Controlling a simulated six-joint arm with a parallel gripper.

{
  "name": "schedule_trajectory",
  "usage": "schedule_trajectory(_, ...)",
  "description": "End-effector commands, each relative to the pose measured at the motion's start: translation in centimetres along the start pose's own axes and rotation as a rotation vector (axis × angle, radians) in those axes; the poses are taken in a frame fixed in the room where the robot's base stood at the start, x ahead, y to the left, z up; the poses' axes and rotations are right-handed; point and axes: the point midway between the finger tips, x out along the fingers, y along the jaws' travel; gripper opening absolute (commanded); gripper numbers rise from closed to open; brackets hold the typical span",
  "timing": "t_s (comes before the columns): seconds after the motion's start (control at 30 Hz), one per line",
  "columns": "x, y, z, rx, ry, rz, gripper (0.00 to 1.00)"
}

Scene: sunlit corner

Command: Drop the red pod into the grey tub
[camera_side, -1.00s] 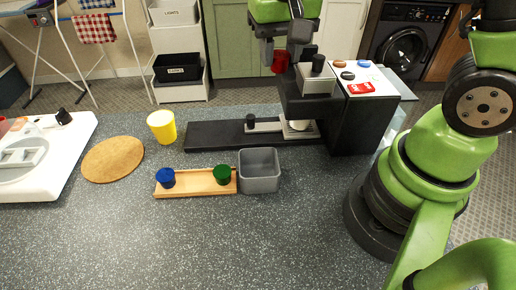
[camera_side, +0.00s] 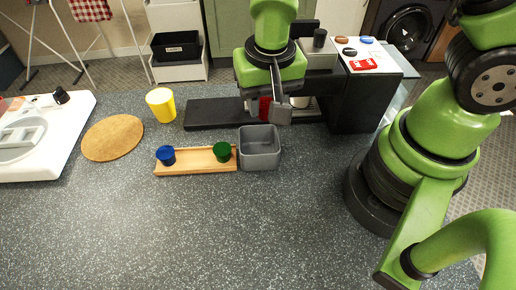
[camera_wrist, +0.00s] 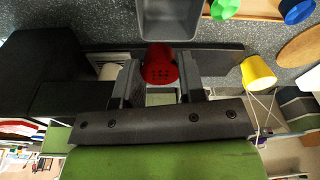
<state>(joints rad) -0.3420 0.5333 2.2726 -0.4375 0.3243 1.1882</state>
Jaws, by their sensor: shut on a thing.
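My gripper (camera_side: 266,108) is shut on the red pod (camera_side: 265,107), holding it up just behind the grey tub in the side view. In the wrist view the red pod (camera_wrist: 159,66) sits between the two dark fingers of my gripper (camera_wrist: 160,80). The grey tub (camera_side: 260,160) stands on the speckled worktop, and its inside looks empty. In the wrist view the tub (camera_wrist: 168,22) is at the top edge, partly cut off, beyond the pod. In the side view one finger hides part of the pod.
A wooden tray (camera_side: 192,170) with a blue pod (camera_side: 166,155) and a green pod (camera_side: 222,151) stands left of the tub. A yellow cup (camera_side: 161,105) and a round cork mat (camera_side: 112,138) lie further left. A black coffee machine (camera_side: 358,105) stands right. The front worktop is clear.

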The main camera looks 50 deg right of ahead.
Motion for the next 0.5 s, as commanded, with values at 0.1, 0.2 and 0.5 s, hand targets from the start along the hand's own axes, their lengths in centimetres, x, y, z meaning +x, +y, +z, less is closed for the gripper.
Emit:
schedule_trajectory(0.1, 0.22, 0.0, 0.05, 0.0, -0.001, -0.001, 0.15)
schedule_trajectory(0.2, 0.21, 0.0, 0.04, 0.001, -0.001, -0.001, 0.15)
schedule_trajectory(0.5, 0.19, 0.0, 0.03, 0.001, 0.0, -0.001, 0.66)
